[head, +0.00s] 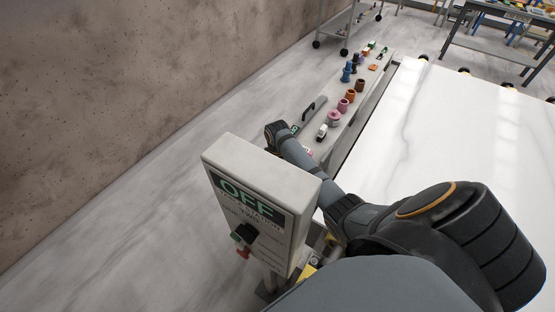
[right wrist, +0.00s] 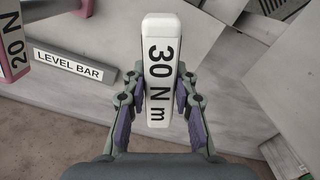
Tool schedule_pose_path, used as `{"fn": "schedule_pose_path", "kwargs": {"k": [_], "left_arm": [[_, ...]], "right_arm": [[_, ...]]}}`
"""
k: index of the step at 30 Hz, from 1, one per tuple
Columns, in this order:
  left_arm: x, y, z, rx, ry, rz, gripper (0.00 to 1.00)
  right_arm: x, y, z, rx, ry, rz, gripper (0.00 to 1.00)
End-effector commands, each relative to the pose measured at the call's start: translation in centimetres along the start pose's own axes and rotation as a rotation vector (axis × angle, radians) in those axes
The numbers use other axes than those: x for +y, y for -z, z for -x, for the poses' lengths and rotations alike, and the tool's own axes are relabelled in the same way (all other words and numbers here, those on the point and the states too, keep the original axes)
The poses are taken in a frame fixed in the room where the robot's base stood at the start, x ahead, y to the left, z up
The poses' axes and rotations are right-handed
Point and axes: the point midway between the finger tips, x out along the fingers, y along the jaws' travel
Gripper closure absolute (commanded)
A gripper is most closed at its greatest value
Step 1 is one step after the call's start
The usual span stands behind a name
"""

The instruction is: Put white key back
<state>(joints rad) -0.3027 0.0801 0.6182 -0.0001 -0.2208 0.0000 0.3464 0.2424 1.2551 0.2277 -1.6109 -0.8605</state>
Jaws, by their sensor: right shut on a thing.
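The white key (right wrist: 160,60) is a long white block marked "30 N m". It stands lengthwise in the right wrist view, between the two fingers of my right gripper (right wrist: 160,88), which is shut on it. The key's far end extends past the fingertips, over a grey surface. I cannot tell whether it touches that surface. In the head view my right arm reaches over the slab's near corner toward a narrow shelf (head: 342,130); its fingers and the key are not clear there. My left gripper is not in view.
A pink-edged key marked "20 N" (right wrist: 13,45) and a "LEVEL BAR" label (right wrist: 68,66) lie left of the held key. A switch box marked "OFF" (head: 225,160) stands beside my arm. Several coloured items line the shelf. The white slab (head: 450,120) is clear.

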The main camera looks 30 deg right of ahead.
Motion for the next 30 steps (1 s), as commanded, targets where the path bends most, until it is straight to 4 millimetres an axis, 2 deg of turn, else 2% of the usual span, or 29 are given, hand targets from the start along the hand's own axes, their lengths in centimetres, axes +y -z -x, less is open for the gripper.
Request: {"fn": "schedule_pose_path", "kwargs": {"k": [8,9,14,25,30], "left_arm": [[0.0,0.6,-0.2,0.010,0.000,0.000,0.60],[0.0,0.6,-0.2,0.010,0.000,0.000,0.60],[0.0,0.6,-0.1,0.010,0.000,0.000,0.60],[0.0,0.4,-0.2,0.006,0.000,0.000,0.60],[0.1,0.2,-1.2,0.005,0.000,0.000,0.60]], "right_arm": [[0.0,0.0,-0.2,0.001,-0.001,0.000,1.00],[0.0,0.0,-0.3,0.000,0.000,0.000,0.72],[0.0,0.0,-0.3,0.001,0.000,-0.001,0.50],[0.1,0.0,0.3,0.002,-0.002,-0.001,0.50],[0.2,0.1,3.6,0.004,-0.007,-0.001,0.50]]}}
